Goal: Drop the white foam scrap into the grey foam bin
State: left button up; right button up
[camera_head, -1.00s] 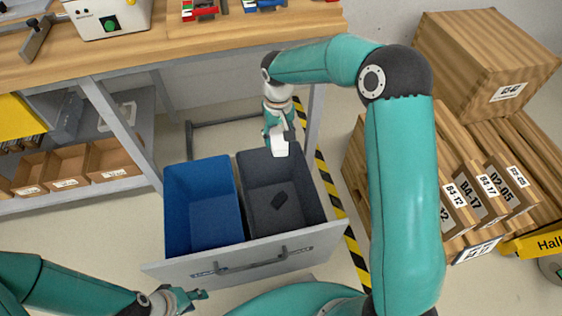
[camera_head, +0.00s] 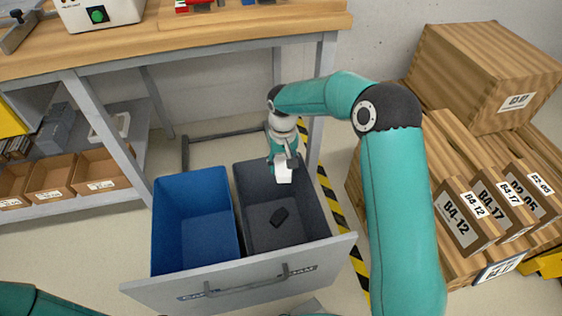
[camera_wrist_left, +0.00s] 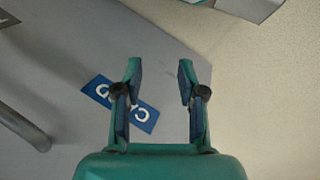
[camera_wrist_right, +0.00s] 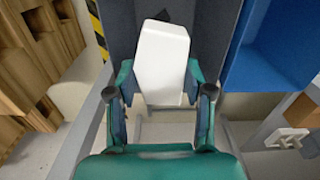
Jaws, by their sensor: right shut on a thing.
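The white foam scrap (camera_head: 284,174) is a small white block; it looks large in the right wrist view (camera_wrist_right: 161,62). My right gripper (camera_head: 284,160) is shut on it, pointing down. The scrap shows against the inside of the grey foam bin (camera_head: 249,201), near its back right; I cannot tell how far it is below the rim. The bin stands in the pulled-out drawer, with a small black piece (camera_head: 279,217) on its floor. My left gripper (camera_wrist_left: 158,70) is open and empty by the drawer front, seen only in the left wrist view.
A blue bin (camera_head: 194,222) stands left of the grey one in the drawer. The drawer front (camera_head: 240,284) has a handle. The workbench (camera_head: 190,38) is behind. Wooden crates (camera_head: 486,82) stand at the right. A striped floor line runs beside the drawer.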

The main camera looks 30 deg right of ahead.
aim_at(283, 165)
jog(key=shift+f, duration=0.35)
jog(key=o, duration=0.9)
jog(key=shift+c, duration=0.2)
jog(key=shift+r, duration=0.15)
notch_tip(283, 165, up, 12)
jog(key=shift+f, duration=0.2)
